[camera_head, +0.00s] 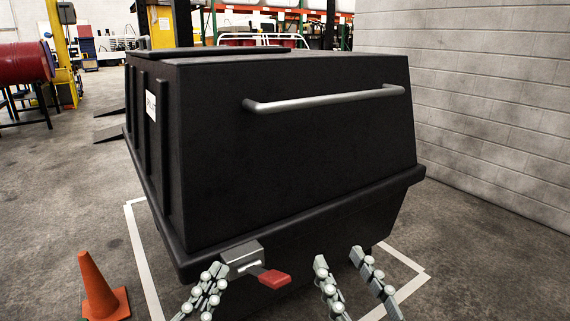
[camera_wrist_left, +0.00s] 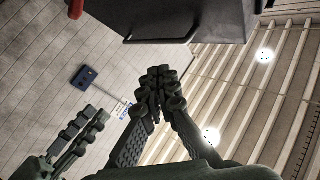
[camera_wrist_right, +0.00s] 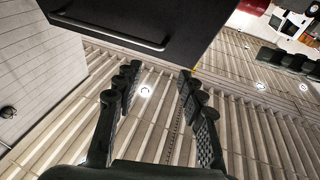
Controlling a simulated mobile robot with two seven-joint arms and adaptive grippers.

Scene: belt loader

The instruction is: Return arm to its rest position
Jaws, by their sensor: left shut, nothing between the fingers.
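My left gripper (camera_head: 213,275) is at the bottom of the head view, just below and left of the grey latch (camera_head: 243,256) on the black bin (camera_head: 290,150). Its fingers are together with nothing between them, also in the left wrist view (camera_wrist_left: 165,88). The red handle (camera_head: 273,278) of the latch points right, apart from the fingers. My right gripper (camera_head: 339,260) is at the bottom, right of the handle, its fingers spread and empty. The right wrist view (camera_wrist_right: 158,76) shows the same gap below the bin's silver bar (camera_wrist_right: 108,32).
The large black lidded bin fills the middle, with a silver bar (camera_head: 325,100) across its front. White tape (camera_head: 140,250) marks the floor around it. An orange cone (camera_head: 98,285) stands at lower left. A grey block wall (camera_head: 480,90) stands on the right.

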